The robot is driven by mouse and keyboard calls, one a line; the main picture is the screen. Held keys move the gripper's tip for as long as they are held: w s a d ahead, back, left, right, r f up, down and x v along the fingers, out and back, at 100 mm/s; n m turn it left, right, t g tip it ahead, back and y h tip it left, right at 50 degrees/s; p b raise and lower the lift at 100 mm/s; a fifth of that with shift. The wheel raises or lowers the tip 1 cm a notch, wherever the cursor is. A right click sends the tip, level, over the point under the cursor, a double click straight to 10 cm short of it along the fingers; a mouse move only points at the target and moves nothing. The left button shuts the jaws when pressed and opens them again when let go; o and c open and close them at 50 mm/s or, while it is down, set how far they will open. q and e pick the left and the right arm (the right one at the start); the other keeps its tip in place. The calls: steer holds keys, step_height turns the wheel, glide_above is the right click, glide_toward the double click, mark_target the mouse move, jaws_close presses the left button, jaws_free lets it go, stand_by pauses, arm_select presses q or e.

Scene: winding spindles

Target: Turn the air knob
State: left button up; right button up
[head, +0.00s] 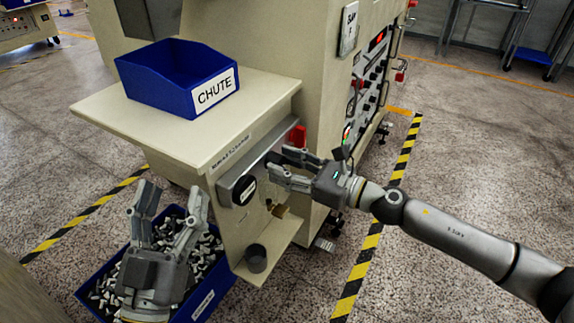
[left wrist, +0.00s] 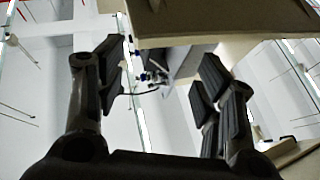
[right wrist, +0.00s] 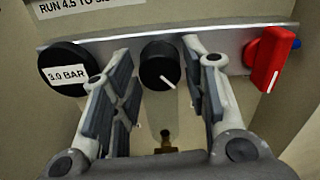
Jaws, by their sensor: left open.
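The black air knob (right wrist: 158,66) with a white pointer line sits on a metal strip, and the line points down and to the right. A gauge reading 3.0 BAR (right wrist: 68,74) is to its left. A red lever handle (right wrist: 268,60) is to its right. My right gripper (right wrist: 158,58) is open, with one finger on each side of the knob; I cannot tell whether they touch it. In the head view my right gripper (head: 279,163) reaches the panel from the right. My left gripper (head: 171,204) is open and empty, pointing up.
A blue bin marked CHUTE (head: 213,93) stands on the cream ledge (head: 120,110) above the panel. A blue crate (head: 205,297) of small metal parts lies below my left gripper. A dark cup (head: 256,258) stands on a low shelf. Free floor lies to the right.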

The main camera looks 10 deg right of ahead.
steer(key=c, duration=0.6)
steer(key=shift+o, duration=0.2)
steer(key=m+p, duration=0.2)
steer(key=shift+r+m, duration=0.1)
steer(key=shift+m, duration=0.2)
arm_select(q)
steer(key=s+a+f+g+y+p, duration=0.1)
steer(key=f+g+y, duration=0.1)
steer(key=f+g, duration=0.3)
steer(key=s+a+f+g+y+p, duration=0.1)
steer(key=f+g, duration=0.5)
steer(key=f, duration=0.7)
steer(key=shift+a+n+y, duration=0.3)
steer(key=shift+a+y, duration=0.2)
steer(key=shift+a, duration=0.05)
arm_select(e)
steer(key=m, duration=0.3)
steer(key=o, duration=1)
arm_select(q)
steer(key=shift+r, duration=0.1)
arm_select(e)
steer(key=shift+o, duration=0.2)
steer(key=shift+d, duration=0.1)
steer(key=v, duration=1.2)
